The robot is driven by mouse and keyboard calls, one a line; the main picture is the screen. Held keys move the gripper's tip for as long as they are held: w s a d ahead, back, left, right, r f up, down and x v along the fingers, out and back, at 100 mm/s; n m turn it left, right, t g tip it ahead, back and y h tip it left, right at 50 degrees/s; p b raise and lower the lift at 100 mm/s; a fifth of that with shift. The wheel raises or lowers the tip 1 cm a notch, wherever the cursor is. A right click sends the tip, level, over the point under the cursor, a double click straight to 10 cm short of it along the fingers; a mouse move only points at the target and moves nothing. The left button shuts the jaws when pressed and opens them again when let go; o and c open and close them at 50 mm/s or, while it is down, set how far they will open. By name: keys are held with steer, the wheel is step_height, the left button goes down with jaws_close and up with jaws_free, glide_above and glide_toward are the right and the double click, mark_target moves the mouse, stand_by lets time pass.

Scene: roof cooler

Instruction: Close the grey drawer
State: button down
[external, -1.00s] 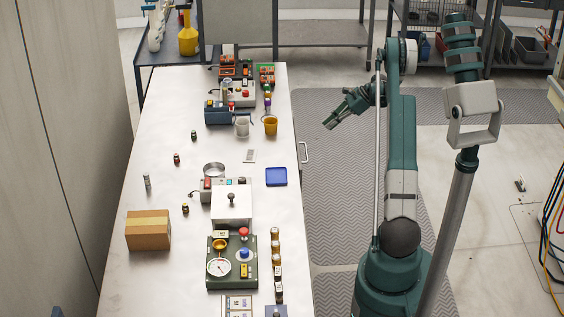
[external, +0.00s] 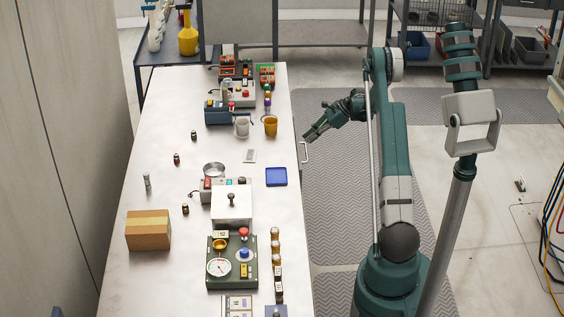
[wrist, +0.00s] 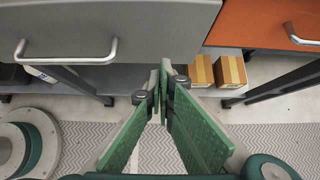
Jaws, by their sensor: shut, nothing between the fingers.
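The grey drawer (wrist: 150,38) fills the upper left of the wrist view, with a silver bar handle (wrist: 66,56) on its front. Its front looks nearer to the camera than the orange drawer front beside it. A silver handle (external: 304,152) sticks out from the table's right side in the external view. My gripper (external: 307,138) is shut and empty beside the table's right edge, close to that handle. In the wrist view my gripper's fingertips (wrist: 167,68) are together, near the lower right corner of the grey front. I cannot tell whether they touch it.
An orange drawer (wrist: 262,25) with its own handle is at right in the wrist view. Small cardboard boxes (wrist: 231,72) sit on a shelf below. The floor mat (external: 335,220) is clear.

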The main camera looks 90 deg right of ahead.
steer(key=shift+w, duration=1.1)
steer(key=shift+w+b, duration=0.35)
steer(key=shift+w, duration=2.4)
steer(key=shift+s, duration=0.45)
steer(key=s+f+p+v, duration=0.1)
steer(key=s+f+v, duration=0.1)
steer(key=v, duration=1)
steer(key=shift+s+r+p, duration=0.25)
steer(key=shift+r+p, duration=0.05)
steer(key=shift+p, duration=0.05)
